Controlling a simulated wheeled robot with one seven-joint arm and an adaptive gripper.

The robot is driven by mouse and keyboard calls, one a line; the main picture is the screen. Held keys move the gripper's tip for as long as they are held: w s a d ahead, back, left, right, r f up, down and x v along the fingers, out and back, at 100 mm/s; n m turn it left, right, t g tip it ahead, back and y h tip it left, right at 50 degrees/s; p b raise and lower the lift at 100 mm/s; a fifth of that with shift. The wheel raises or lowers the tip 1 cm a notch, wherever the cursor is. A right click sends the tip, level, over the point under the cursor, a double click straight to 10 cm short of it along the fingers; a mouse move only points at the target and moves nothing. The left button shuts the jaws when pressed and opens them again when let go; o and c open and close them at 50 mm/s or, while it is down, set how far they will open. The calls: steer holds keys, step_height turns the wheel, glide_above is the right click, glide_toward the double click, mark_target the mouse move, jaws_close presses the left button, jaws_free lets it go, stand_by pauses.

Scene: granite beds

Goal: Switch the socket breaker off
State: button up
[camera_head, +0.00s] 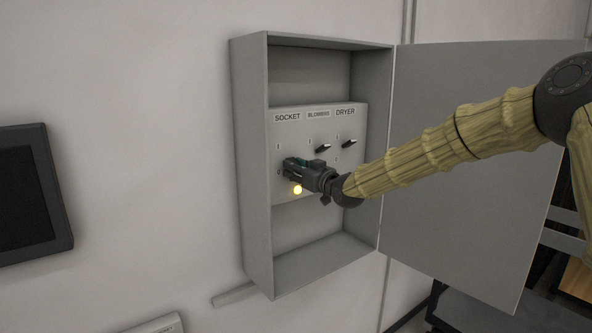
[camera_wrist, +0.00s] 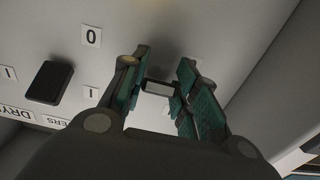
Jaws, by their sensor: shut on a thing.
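The electrical box (camera_head: 250,160) is on the wall, with a panel (camera_head: 290,128) labelled SOCKET, a second label that is hard to read, and DRYER. My gripper (camera_head: 292,168) is at the left column under SOCKET and hides that breaker in the head view. In the wrist view, a small breaker lever (camera_wrist: 157,88) sits between the green-padded fingers of my gripper (camera_wrist: 164,84), which is shut on it. A 0 mark (camera_wrist: 91,37) and a 1 mark (camera_wrist: 91,92) show beside it. The lever's exact position is hard to tell.
The middle breaker (camera_head: 323,148) and the dryer breaker (camera_head: 348,143) stand to the right. A dark lever (camera_wrist: 48,82) shows in the wrist view. A yellow light (camera_head: 297,189) glows below my gripper. The box door (camera_head: 450,220) is open to the right, behind my arm.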

steer(key=shift+f+b, duration=0.35)
steer(key=shift+b, duration=0.6)
steer(key=shift+w+t+y+b, duration=0.1)
steer(key=shift+t+y+b, duration=0.25)
steer(key=shift+b, duration=1.15)
steer(key=shift+r+t, duration=0.1)
steer(key=shift+t, duration=0.15)
steer(key=o, duration=1)
steer(key=v, duration=1.2)
steer(key=shift+w, duration=0.1)
